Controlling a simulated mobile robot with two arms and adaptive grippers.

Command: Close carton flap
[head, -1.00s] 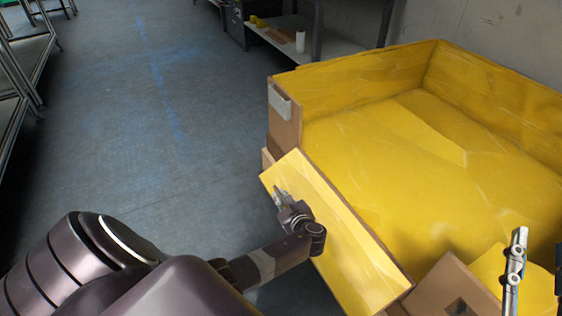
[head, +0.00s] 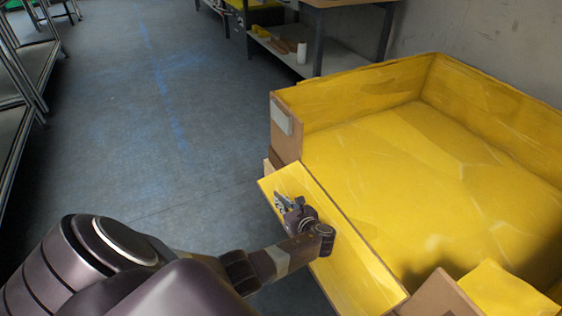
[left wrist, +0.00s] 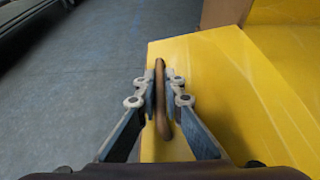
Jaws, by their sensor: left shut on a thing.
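The large carton (head: 287,147) stands at the right in the head view, brown outside and yellow inside. Its near-left carton flap (head: 345,262) leans outward over the floor, with its yellow face up. My left gripper (head: 283,203) is over this flap. In the left wrist view, the fingers of my left gripper (left wrist: 160,92) are shut on a thin brown strip (left wrist: 161,75) at the flap (left wrist: 210,75); whether it is a handle or an edge I cannot tell. The carton's inside looks empty. My right gripper is not in view.
More brown and yellow carton panels (head: 443,297) show at the lower right. A workbench (head: 330,65) with small items on its shelf stands behind the carton. Metal racks (head: 22,120) line the left side. The blue-grey floor (head: 150,140) between is clear.

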